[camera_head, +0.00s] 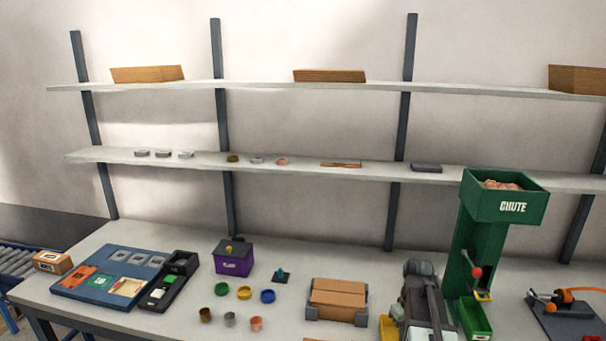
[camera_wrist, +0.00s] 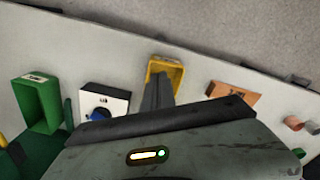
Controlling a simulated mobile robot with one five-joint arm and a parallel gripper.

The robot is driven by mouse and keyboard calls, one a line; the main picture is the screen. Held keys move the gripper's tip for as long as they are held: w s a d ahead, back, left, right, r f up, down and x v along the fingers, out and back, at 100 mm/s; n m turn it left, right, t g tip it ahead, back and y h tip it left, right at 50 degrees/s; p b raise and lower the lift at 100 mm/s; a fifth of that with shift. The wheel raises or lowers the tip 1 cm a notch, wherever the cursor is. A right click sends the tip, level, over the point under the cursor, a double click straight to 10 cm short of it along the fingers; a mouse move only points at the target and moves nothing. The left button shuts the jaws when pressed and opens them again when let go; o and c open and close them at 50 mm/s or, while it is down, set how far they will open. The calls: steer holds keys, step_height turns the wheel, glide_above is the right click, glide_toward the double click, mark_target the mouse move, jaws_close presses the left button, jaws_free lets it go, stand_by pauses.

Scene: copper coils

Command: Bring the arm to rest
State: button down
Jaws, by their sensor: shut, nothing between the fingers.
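In the wrist view, my gripper (camera_wrist: 158,78) has its dark fingers together, with nothing between them. Its tips point at a small yellow bin (camera_wrist: 178,74) and overlap it in the picture; I cannot tell how far apart they are. The grey gripper body fills the bottom of that view, with a small lit indicator on it. In the head view the fingers cannot be made out.
The wrist view shows a green bin (camera_wrist: 38,103), a white box with a blue knob (camera_wrist: 118,100) and a cardboard box (camera_wrist: 236,101). In the head view, a green chute (camera_head: 505,207), purple box (camera_head: 233,266), blue tray (camera_head: 75,291) and several coloured rings occupy the bench, below shelves.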

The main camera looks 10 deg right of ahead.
steer(key=s+a+m, duration=0.1)
steer(key=s+a, duration=0.1)
steer(key=a, duration=0.9)
steer(key=s+a+m, duration=0.1)
steer(key=s+a, duration=0.1)
steer(key=a, duration=0.9)
steer(key=shift+s+a, duration=0.3)
steer(key=shift+f, duration=0.1)
